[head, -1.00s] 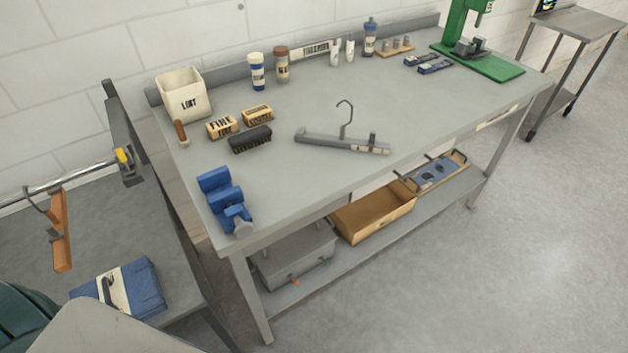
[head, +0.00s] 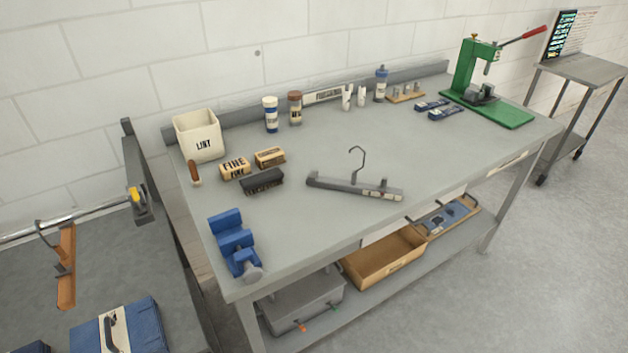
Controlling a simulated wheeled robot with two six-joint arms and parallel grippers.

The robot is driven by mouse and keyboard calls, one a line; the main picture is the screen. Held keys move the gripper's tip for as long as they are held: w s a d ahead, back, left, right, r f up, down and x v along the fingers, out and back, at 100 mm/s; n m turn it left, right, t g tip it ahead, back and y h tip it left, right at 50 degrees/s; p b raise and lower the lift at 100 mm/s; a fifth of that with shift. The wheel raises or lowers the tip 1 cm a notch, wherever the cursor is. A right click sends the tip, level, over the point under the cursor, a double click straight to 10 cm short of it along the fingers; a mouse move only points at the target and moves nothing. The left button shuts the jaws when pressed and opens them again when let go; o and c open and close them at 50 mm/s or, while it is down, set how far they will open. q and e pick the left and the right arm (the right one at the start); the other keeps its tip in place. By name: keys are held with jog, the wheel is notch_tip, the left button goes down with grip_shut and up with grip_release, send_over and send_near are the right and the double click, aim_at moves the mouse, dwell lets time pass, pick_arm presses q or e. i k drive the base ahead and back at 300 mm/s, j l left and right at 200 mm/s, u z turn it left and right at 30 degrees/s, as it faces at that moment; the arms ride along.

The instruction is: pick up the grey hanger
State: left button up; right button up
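The grey hanger (head: 340,186) lies on the grey workbench (head: 300,230), near the middle of its top. Its dark metal hook (head: 357,160) points up and away toward the back wall. Light labels or clips show near its right end. Neither of my grippers shows in the head view, and nothing touches the hanger from above.
A blue vise (head: 234,245) sits at the bench's front left corner. Brushes (head: 262,181) and a white lint bin (head: 198,136) stand left of the hanger. Bottles line the back, and a green press (head: 480,85) stands far right. Bench top right of the hanger is clear.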

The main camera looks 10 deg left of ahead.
aim_at(313, 179)
jog(key=i+l+u, duration=0.15)
jog(key=l+u, duration=0.15)
jog(key=i+l+u, duration=0.15)
jog(key=l+u, duration=0.4)
jog(key=i+l+u, duration=0.1)
jog(key=l+u, duration=0.2)
jog(key=l, duration=0.2)
